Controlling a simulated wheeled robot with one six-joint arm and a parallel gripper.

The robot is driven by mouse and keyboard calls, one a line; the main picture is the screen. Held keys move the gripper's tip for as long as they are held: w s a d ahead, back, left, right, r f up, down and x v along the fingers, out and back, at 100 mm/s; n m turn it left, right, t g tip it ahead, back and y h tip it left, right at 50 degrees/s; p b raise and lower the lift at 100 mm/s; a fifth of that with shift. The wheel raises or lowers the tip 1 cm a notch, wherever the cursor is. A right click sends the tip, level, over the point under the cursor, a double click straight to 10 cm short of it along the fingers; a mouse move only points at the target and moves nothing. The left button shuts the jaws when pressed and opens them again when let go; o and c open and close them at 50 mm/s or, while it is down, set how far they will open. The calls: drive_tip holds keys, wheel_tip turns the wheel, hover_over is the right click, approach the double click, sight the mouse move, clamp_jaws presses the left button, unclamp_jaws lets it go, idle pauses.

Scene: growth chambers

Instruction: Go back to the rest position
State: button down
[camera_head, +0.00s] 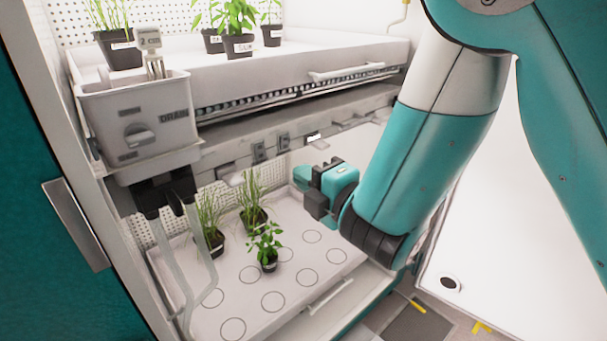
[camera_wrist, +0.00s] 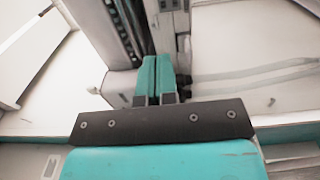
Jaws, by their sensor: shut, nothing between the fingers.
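My gripper (camera_head: 308,190) is in front of the growth chamber, at the height of the gap between the upper shelf tray (camera_head: 270,62) and the lower tray (camera_head: 335,262). In the wrist view my gripper (camera_wrist: 156,72) shows its two teal fingers side by side, shut with nothing between them. My arm reaches down from the upper right in the head view. The fingers are apart from the potted plants.
Several potted plants, including a leafy one (camera_head: 267,246), stand on the lower tray. More plants (camera_head: 238,25) stand on the upper tray. A drain box (camera_head: 140,110) with hanging tubes is at the left. A teal door (camera_head: 40,200) with a handle stands far left.

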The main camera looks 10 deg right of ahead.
drive_tip(key=shift+s+d, duration=0.4)
drive_tip(key=shift+s, duration=0.05)
drive_tip(key=shift+d, duration=0.15)
drive_tip(key=d+m+g+h+p, duration=0.1)
drive_tip(key=d+m+g+h, duration=0.2)
drive_tip(key=d+m+h, duration=0.75)
drive_tip(key=s+a+r+m+g+y+p, duration=0.1)
drive_tip(key=s+r+m+g+y, duration=0.1)
drive_tip(key=s+g, duration=0.4)
drive_tip(key=s+a+r+m+g+y+p, duration=0.1)
drive_tip(key=s+m+g, duration=0.4)
drive_tip(key=s, duration=1.1)
wheel_tip(320, 180, up, 3)
drive_tip(key=shift+s+a+f+g+y, duration=0.15)
drive_tip(key=shift+s+a+g+y, duration=0.3)
drive_tip(key=shift+y, duration=0.4)
